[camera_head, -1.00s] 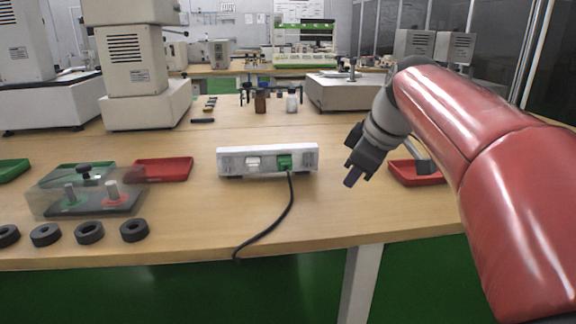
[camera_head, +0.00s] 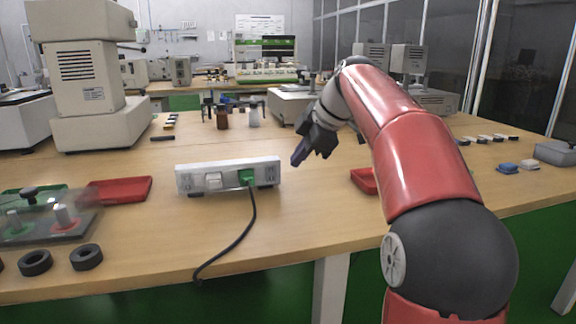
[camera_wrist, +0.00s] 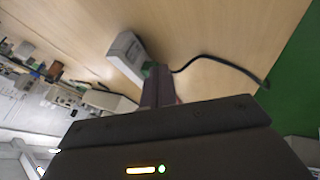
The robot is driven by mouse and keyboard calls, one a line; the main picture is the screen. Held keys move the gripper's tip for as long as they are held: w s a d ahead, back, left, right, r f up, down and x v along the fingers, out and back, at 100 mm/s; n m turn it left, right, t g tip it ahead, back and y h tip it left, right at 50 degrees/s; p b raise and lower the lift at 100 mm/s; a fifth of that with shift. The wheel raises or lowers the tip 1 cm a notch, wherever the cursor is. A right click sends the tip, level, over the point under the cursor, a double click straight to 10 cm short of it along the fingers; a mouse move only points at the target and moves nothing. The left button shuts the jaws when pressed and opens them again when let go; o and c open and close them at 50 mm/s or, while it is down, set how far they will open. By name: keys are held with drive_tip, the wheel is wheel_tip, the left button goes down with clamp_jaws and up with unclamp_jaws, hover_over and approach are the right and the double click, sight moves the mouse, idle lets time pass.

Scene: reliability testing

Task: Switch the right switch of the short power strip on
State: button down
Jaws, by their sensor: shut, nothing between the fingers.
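The short white power strip (camera_head: 228,174) stands on the wooden table, left of the middle in the head view. It has a white switch (camera_head: 213,181) on its left and a green switch (camera_head: 247,177) on its right. A black cord runs from near the green switch towards the table's front edge. My gripper (camera_head: 298,158) is shut and empty, above the table just right of the strip and apart from it. In the wrist view the strip (camera_wrist: 127,57) shows at its end, beyond my shut fingers (camera_wrist: 157,80).
A red tray (camera_head: 120,190) lies left of the strip, and another red tray (camera_head: 364,180) is right of it, partly behind my arm. Black rings (camera_head: 86,257) lie front left. The table in front is clear except for the cord.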

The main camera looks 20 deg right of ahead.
sight(271, 174)
drive_tip(key=x, duration=0.8)
drive_tip(key=shift+w+a+f+b, duration=0.15)
drive_tip(key=shift+f+b, duration=0.2)
drive_tip(key=shift+b, duration=0.05)
drive_tip(key=w, duration=0.1)
drive_tip(key=w+p, duration=0.1)
drive_tip(key=shift+w+f, duration=0.2)
drive_tip(key=shift+w, duration=0.1)
drive_tip(key=shift+w+f, duration=0.1)
drive_tip(key=shift+w, duration=0.7)
drive_tip(key=shift+w+f+t+b, duration=0.15)
drive_tip(key=shift+f+t+b, duration=0.2)
drive_tip(key=shift+b, duration=0.55)
drive_tip(key=shift+r, duration=0.3)
drive_tip(key=shift+p, duration=0.3)
